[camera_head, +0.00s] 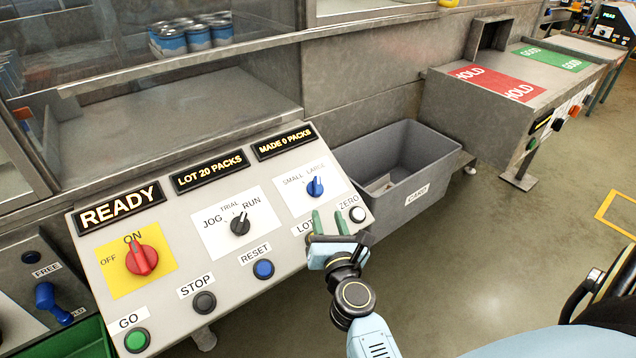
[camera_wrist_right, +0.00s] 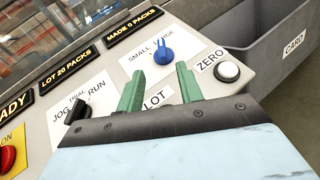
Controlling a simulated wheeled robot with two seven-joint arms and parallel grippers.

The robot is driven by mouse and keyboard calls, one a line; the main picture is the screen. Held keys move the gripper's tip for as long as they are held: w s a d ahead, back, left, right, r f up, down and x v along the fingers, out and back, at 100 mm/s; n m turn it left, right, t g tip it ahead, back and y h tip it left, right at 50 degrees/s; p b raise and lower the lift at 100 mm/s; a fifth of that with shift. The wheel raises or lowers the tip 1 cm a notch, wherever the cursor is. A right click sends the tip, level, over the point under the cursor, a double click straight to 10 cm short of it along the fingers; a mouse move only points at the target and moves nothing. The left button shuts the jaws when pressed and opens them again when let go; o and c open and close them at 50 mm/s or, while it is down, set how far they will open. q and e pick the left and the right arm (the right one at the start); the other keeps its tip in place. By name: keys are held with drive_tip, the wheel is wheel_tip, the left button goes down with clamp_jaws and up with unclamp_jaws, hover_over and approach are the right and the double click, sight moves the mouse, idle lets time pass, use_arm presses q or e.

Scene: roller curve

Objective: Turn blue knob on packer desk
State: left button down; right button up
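The blue knob (camera_head: 315,186) sits on a white plate marked SMALL and LARGE at the upper right of the sloped packer desk (camera_head: 215,298). It also shows in the right wrist view (camera_wrist_right: 163,56), ahead of the fingers and between their directions. Its pointer tilts slightly, its exact setting hard to read. My right gripper (camera_head: 329,222) is open and empty, its two green fingers (camera_wrist_right: 160,86) apart and just short of the knob, over the LOT label. The knob is not touched as far as I can see. My left gripper is not in view.
Nearby controls are the black JOG/RUN knob (camera_head: 240,224), white ZERO button (camera_head: 357,214), blue RESET button (camera_head: 263,269), black STOP button (camera_head: 204,302), green GO button (camera_head: 137,340) and red ON/OFF knob (camera_head: 141,258). A grey CARD bin (camera_head: 432,165) stands to the right.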

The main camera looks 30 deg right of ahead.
sight(318, 183)
drive_tip(key=x, duration=1.3)
drive_tip(key=shift+w+d, duration=0.1)
drive_tip(key=shift+d, duration=0.05)
clamp_jaws()
